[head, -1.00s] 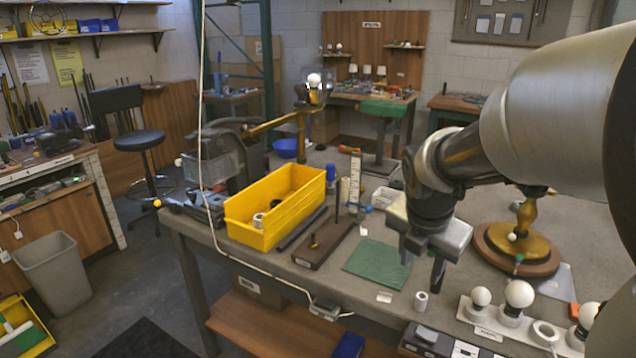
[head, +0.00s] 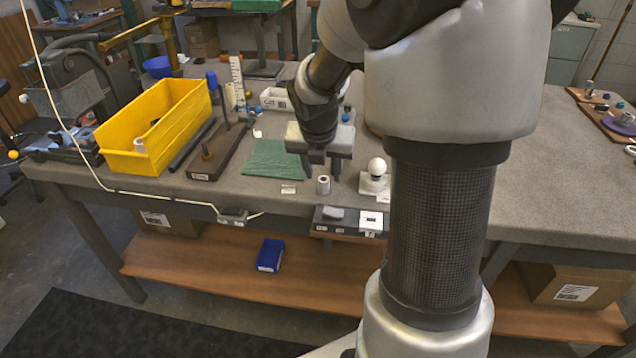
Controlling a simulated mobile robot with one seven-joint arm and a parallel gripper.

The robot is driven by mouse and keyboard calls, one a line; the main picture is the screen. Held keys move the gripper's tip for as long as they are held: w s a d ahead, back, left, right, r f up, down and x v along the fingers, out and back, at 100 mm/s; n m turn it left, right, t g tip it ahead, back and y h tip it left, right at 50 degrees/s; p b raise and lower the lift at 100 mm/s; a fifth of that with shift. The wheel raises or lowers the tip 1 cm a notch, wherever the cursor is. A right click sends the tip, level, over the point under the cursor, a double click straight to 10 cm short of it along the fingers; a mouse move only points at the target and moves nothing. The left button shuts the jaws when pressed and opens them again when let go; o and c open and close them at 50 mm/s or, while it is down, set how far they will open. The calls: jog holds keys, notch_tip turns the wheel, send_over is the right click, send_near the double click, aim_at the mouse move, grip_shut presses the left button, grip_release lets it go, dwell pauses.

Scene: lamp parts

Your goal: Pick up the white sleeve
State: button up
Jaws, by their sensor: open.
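A small white sleeve (head: 323,185), a short upright cylinder with a dark opening on top, stands on the grey workbench near its front edge. My gripper (head: 322,166) points down just behind and above it in the picture. Its two fingers are apart with nothing seen between them. I cannot tell whether the fingertips touch the sleeve; a gap seems to show. Another pale cylinder (head: 139,145) shows in the yellow bin (head: 185,127).
A white bulb on a holder (head: 375,178) stands close to the right of the sleeve. A brown board with a post (head: 215,155) stands farther left. The bench at right is largely clear.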

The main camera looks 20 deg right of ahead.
aim_at(324, 179)
jog(key=b+x, duration=0.2)
jog(key=x, duration=0.3)
jog(key=shift+w, duration=0.2)
grip_shut()
